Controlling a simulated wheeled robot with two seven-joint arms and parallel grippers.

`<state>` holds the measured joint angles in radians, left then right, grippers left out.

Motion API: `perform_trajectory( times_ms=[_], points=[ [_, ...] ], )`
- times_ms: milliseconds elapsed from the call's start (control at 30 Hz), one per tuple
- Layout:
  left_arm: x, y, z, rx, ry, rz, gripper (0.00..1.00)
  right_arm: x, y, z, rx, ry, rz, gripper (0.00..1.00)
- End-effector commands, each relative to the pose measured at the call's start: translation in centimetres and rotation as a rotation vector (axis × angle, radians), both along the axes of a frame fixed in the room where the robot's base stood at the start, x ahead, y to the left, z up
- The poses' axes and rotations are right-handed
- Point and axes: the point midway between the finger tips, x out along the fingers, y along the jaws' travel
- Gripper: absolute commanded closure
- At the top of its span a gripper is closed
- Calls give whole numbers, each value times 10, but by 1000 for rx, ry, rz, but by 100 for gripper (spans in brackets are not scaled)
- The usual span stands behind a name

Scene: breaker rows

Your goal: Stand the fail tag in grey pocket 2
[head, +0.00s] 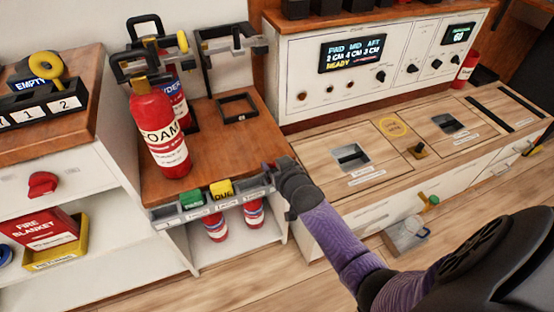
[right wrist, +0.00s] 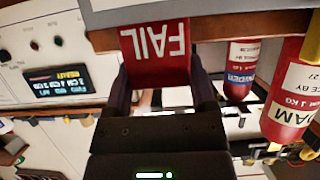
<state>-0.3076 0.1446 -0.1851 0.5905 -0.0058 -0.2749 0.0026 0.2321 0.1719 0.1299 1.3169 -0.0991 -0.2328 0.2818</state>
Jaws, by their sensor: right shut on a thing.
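The red fail tag (right wrist: 155,50) is between the fingers of my right gripper (right wrist: 160,95) in the right wrist view, its white lettering upside down there. In the head view my right gripper (head: 284,178) is at the right end of a row of grey pockets (head: 166,214) along the counter's front edge. The tag cannot be made out there. A green tag (head: 191,198) and a yellow tag (head: 220,188) stand in pockets of this row. The pocket labels are too small to read, so I cannot tell which is pocket 2. My left gripper is not in view.
A red foam extinguisher (head: 160,135) stands on the wooden counter (head: 225,145), another behind it. More red extinguishers (head: 215,227) stand below the pockets. A console (head: 300,75) and a bench with slots (head: 350,158) are to the right. A padlock (head: 408,238) is near the floor.

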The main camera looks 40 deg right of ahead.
Motion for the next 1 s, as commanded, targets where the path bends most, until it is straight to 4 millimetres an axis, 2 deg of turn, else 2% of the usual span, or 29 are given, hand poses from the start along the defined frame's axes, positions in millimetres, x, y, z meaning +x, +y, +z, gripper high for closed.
perform_trajectory(
  times_ms=[333, 367, 400, 500, 767, 867, 1000],
  points=[
    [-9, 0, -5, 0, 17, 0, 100, 0, 0, -10, 0, 0, 0, 83],
    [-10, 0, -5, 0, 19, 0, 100, 0, 0, -10, 0, 0, 0, 26],
    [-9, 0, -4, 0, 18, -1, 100, 0, 0, -9, 0, 0, 0, 17],
    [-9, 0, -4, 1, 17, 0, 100, 0, 0, -9, 0, 0, 0, 0],
    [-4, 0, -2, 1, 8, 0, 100, -3, 1, -6, 1, -1, 0, 0],
    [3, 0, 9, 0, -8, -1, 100, -14, 4, 3, 2, -2, 0, 0],
    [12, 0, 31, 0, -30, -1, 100, -43, 11, 19, 2, -4, 0, 0]
  ],
)
